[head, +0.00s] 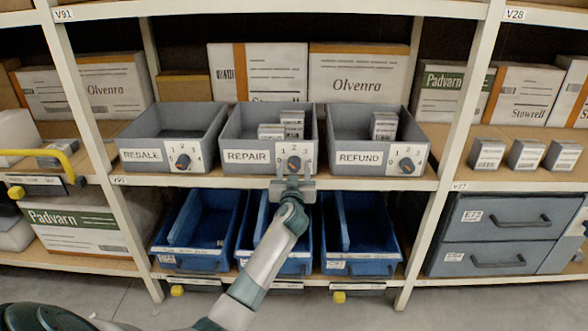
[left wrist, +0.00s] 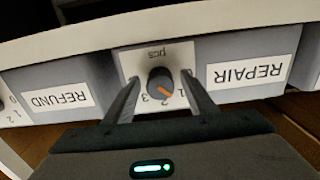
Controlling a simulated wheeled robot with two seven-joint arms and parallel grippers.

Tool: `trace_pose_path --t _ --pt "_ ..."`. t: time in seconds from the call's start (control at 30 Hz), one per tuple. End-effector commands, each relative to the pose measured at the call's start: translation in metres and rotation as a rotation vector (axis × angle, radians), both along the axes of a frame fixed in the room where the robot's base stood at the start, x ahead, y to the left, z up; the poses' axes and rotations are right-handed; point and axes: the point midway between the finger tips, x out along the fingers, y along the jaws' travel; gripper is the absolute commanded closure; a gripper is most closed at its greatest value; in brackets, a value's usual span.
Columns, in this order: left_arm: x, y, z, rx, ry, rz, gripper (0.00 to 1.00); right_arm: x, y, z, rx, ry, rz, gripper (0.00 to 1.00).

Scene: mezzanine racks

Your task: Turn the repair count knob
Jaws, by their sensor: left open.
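The repair count knob (head: 294,163) is a dark round dial with an orange mark, on a white plate on the front of the grey REPAIR bin (head: 246,156). A gap shows between knob and fingers. My right gripper is out of view.
The RESALE bin (head: 140,155) on the left and REFUND bin (head: 358,158) on the right have similar knobs. Small boxes (head: 291,124) stand in the REPAIR bin. Blue bins (head: 284,264) are on the shelf below. The shelf edge (head: 220,182) runs beneath the grey bins.

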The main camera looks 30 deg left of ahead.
Motion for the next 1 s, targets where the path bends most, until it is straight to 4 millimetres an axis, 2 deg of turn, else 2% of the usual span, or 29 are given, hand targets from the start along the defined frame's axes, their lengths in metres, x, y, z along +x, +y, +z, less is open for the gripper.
trace_pose_path --t 0.17,0.3,0.33,0.67,1.0 --pt "-0.0001 -0.0001 0.0002 0.0 0.0 0.0 0.51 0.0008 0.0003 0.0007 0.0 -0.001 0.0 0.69" --pt "-0.0002 -0.0001 0.0003 0.0 0.0 0.0 0.85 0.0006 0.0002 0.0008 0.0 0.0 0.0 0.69" --pt "-0.0002 -0.0001 0.0003 0.0 0.0 0.0 0.9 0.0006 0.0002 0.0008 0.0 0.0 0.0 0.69" --pt "-0.0003 -0.0001 0.0004 0.019 0.011 0.0 0.9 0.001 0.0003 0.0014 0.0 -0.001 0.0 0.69" --pt "-0.0005 0.0004 0.0012 0.152 0.092 0.001 0.9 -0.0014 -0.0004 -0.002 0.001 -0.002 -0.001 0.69"
